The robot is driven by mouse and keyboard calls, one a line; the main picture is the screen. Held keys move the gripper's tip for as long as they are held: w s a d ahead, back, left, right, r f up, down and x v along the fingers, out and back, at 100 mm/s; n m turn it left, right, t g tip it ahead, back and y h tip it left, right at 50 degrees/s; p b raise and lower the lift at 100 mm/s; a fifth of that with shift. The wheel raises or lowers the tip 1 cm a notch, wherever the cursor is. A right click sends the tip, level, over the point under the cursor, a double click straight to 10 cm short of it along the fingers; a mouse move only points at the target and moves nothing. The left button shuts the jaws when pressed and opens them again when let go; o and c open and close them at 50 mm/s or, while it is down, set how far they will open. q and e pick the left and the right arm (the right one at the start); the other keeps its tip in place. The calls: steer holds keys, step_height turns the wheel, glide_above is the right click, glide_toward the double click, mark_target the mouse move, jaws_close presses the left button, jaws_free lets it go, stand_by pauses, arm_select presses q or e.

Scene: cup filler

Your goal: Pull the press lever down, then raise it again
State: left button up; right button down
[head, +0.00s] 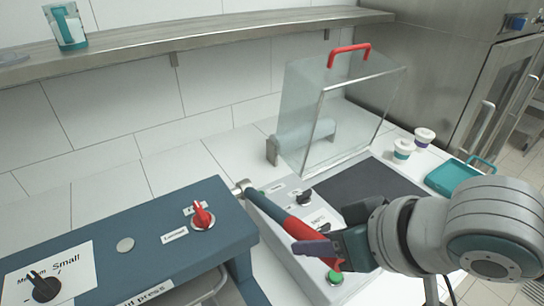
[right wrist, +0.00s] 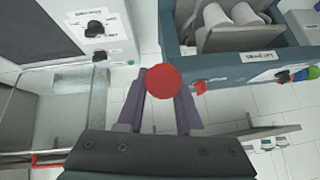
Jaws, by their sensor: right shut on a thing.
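The press lever (head: 275,208) runs from a metal pivot at the right side of the blue press (head: 125,245) toward the lower right in the head view. Its outer part is a red grip. My right gripper (head: 316,243) is shut on this red grip near its free end. In the right wrist view the round red end of the lever (right wrist: 163,82) sits between my two purple fingers. The exact tilt of the lever is hard to judge from here. My left gripper is in neither view.
A control box with knobs and a green button (head: 334,277) lies under my right gripper. Behind it stands a clear cover with a red handle (head: 348,50). Two small cups (head: 403,149) and a teal tray (head: 456,178) are at the right. A steel shelf (head: 200,38) runs along the wall.

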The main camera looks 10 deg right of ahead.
step_height(320, 180, down, 7)
steer(key=s+t+y+b, duration=0.1)
steer(key=t+b, duration=0.2)
steer(key=b, duration=0.3)
steer(key=shift+d+b, duration=0.25)
steer(key=shift+b, duration=0.15)
steer(key=shift+s, duration=0.1)
steer(key=c, duration=0.6)
jaws_free()
steer(key=shift+p+v, duration=0.35)
steer(key=shift+v, duration=4.6)
